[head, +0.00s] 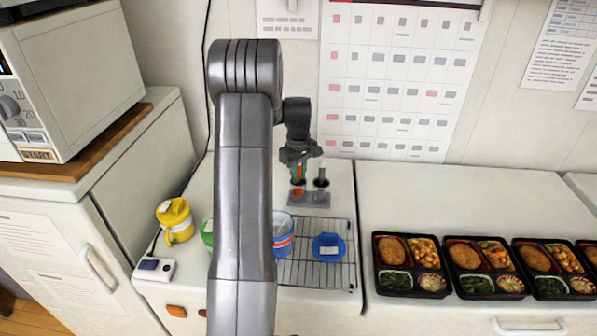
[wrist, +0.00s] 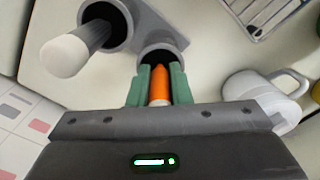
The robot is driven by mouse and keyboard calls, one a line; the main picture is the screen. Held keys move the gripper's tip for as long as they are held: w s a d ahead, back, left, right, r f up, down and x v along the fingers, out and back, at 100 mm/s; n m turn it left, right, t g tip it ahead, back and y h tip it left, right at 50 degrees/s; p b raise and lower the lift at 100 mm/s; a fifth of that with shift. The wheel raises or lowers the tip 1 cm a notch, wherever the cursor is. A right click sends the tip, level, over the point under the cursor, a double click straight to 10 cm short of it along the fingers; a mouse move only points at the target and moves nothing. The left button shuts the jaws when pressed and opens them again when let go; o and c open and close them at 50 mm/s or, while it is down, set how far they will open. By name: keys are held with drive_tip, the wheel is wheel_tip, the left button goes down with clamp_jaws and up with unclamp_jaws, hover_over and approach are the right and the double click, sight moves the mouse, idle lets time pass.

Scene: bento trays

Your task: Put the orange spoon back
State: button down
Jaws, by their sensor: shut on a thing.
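The orange spoon (wrist: 161,82) is held upright between the green fingers of my gripper (wrist: 161,88). The spoon also shows orange below my gripper (head: 298,166) in the head view. My gripper is shut on its handle, right over the left cup of the grey holder (head: 310,201). In the wrist view the spoon lines up with the dark opening of that cup on the holder (wrist: 172,38). I cannot tell how deep its lower end sits. A utensil with a pale handle (wrist: 75,50) stands in the other cup.
A wire rack (head: 315,270) with a blue item (head: 328,247) lies in front of the holder. A striped blue cup (head: 283,235) and a yellow mug (head: 176,221) stand to the left. Several bento trays (head: 412,293) line the right counter. A wall is behind.

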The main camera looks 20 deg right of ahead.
drive_tip(key=c, duration=1.3)
unclamp_jaws()
drive_tip(key=shift+f, duration=0.1)
wheel_tip(320, 180, up, 12)
drive_tip(key=shift+r+b, duration=0.15)
drive_tip(key=shift+b, duration=0.65)
